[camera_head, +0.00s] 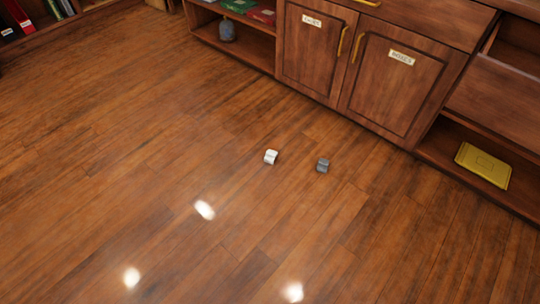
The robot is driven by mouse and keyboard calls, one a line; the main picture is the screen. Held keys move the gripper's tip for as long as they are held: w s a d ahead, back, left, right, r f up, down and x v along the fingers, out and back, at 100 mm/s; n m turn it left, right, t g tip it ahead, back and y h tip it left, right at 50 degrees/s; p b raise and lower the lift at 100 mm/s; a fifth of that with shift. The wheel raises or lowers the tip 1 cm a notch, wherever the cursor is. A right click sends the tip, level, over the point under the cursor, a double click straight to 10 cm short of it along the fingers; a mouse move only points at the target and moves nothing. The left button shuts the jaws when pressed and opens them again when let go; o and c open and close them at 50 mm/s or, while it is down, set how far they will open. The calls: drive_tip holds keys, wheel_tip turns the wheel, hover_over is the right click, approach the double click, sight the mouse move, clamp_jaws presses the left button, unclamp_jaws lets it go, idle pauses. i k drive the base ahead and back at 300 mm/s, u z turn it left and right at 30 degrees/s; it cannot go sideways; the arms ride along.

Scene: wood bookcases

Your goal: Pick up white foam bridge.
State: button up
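A small white block (271,157), which looks like the white foam bridge, lies on the wooden floor near the middle of the head view. Its fine shape is too small to make out. A small dark grey block (323,165) of similar size lies a little to its right, apart from it. My gripper is not in the head view, so its distance from the white block and its state cannot be seen.
A wood cabinet (345,60) with two labelled doors stands behind the blocks. A yellow book-like object (483,165) lies on a low shelf at right. A grey rounded object (227,31) sits on a shelf at top. The floor (130,150) around the blocks is clear, with bright light reflections.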

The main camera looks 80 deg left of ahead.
sight(271, 154)
drive_tip(key=u, duration=3.35)
drive_tip(key=k, duration=0.95)
drive_tip(key=u, duration=3.1)
drive_tip(key=i, duration=0.1)
drive_tip(key=z, duration=1.8)
drive_tip(key=i, duration=1.85)
drive_tip(key=z, duration=0.5)
drive_tip(key=i, duration=1.6)
drive_tip(key=z, duration=1.7)
drive_tip(key=i, duration=0.9)
drive_tip(key=z, duration=1.05)
